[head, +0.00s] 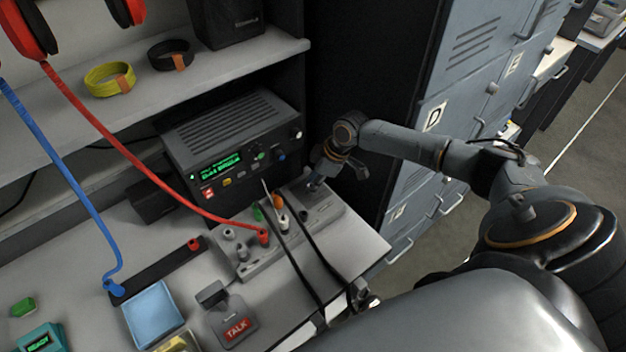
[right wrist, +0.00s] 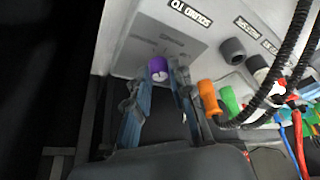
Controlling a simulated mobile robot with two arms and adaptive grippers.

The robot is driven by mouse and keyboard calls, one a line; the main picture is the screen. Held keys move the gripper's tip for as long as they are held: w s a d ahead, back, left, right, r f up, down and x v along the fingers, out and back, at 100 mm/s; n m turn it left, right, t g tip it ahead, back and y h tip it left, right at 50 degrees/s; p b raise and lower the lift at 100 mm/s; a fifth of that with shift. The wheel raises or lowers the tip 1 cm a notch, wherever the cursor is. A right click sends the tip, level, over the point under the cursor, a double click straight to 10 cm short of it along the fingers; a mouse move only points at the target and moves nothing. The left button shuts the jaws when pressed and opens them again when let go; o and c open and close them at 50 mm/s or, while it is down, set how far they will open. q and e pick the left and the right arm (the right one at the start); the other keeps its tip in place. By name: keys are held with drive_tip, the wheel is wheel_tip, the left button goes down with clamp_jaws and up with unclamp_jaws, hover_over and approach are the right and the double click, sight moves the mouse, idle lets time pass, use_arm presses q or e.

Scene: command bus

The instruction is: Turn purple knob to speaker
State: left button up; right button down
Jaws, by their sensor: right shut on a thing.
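The purple knob (right wrist: 157,66) sits on the grey sound panel (right wrist: 150,40), beside an upside-down label that seems to read "SOUND TO". My right gripper (right wrist: 168,78) is closed at the knob, with its blue-grey fingers on either side. In the head view my right gripper (head: 317,181) reaches down onto the right end of the panel (head: 322,213), and the knob is hidden there. I cannot read which position the knob points to. My left gripper is out of view.
Orange (right wrist: 209,97) and green (right wrist: 229,100) plugs sit close beside the right gripper. Black cables (head: 300,262) and a red cable (head: 130,158) run to the panel. A radio (head: 232,140) stands behind it, with lockers (head: 440,120) to the right.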

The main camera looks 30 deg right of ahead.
idle(0.3)
drive_tip(key=c, duration=1.2)
unclamp_jaws()
drive_tip(key=v, duration=1.2)
drive_tip(key=shift+w, duration=0.1)
drive_tip(key=shift+a, duration=0.1)
